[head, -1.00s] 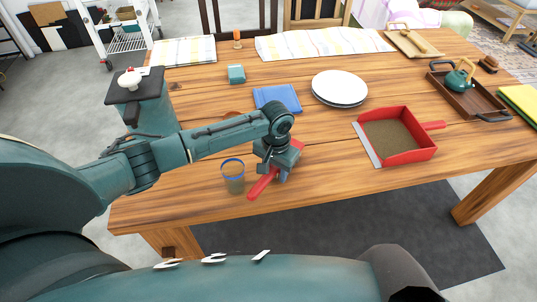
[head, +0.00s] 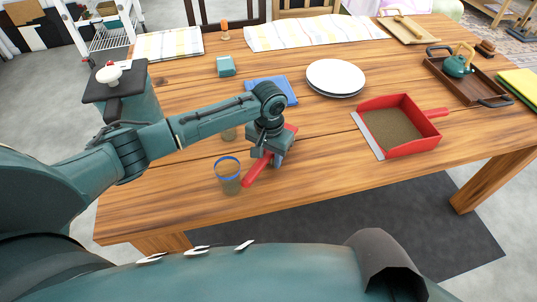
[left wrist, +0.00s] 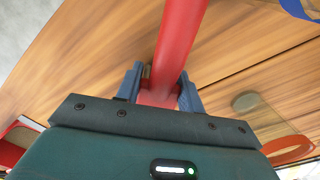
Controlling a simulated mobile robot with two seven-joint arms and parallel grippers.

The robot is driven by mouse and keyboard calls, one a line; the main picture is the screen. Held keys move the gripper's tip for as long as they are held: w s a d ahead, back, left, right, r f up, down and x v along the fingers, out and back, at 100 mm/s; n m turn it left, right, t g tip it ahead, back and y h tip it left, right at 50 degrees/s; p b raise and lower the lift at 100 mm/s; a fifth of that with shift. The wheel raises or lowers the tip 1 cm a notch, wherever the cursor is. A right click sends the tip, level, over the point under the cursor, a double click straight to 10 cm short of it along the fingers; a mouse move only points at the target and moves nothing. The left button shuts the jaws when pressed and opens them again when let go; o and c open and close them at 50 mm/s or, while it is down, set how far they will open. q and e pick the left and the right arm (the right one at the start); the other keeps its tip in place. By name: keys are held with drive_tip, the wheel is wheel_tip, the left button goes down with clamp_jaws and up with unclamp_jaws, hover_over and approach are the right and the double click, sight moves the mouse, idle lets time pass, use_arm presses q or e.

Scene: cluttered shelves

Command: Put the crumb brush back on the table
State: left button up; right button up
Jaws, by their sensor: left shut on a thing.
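The crumb brush (head: 257,170) has a red handle and is in my left gripper (head: 270,153), over the front part of the wooden table (head: 330,170). In the left wrist view the red handle (left wrist: 180,40) runs up between the two fingers of the gripper (left wrist: 161,88), which is shut on it. The gripper hides much of the brush in the head view. I cannot tell whether the brush touches the table. My right gripper is not in view.
A blue-rimmed glass (head: 228,180) stands just left of the brush handle, and another glass (head: 229,134) is behind my arm. A red dustpan (head: 430,113) lies to the right. White plates (head: 335,74) and a blue folded item (head: 280,88) are farther back. The front middle is clear.

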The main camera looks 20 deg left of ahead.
use_arm(q)
drive_tip(key=o, duration=1.1)
drive_tip(key=shift+c, duration=0.2)
wheel_tip(320, 180, up, 12)
drive_tip(key=shift+r+p, duration=0.15)
drive_tip(key=shift+p, duration=0.2)
drive_tip(key=shift+s, duration=0.1)
